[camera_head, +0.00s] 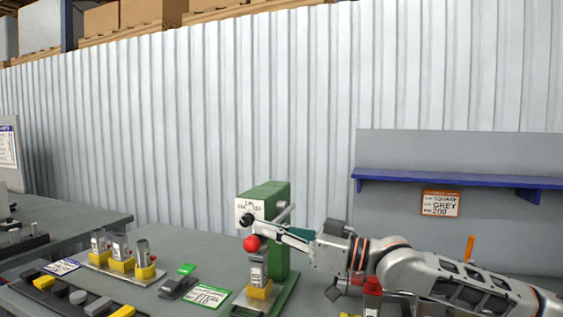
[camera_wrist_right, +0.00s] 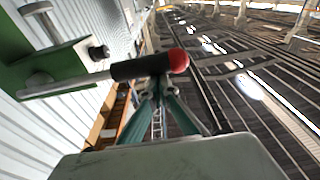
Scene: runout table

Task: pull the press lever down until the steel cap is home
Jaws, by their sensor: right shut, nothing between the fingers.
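The green press (camera_head: 278,196) stands on the table in the middle of the head view. Its lever ends in a red ball (camera_head: 251,243); in the right wrist view the lever shows as a black grip (camera_wrist_right: 135,68) with the red ball (camera_wrist_right: 179,61) at its end. A grey metal part (camera_head: 258,268) stands upright in a yellow holder (camera_head: 259,291) under the press; I cannot tell the cap's seating. My right gripper (camera_head: 258,230) is shut and empty. Its teal fingertips (camera_wrist_right: 158,90) are close by the lever grip; contact is unclear. My left gripper is out of view.
A tray (camera_head: 128,272) with several metal parts in yellow holders stands left of the press. A green-edged card (camera_head: 207,295) and several small blocks lie nearby. A blue shelf (camera_head: 450,179) is on the grey panel at right. An orange upright piece (camera_head: 469,248) stands behind my right arm.

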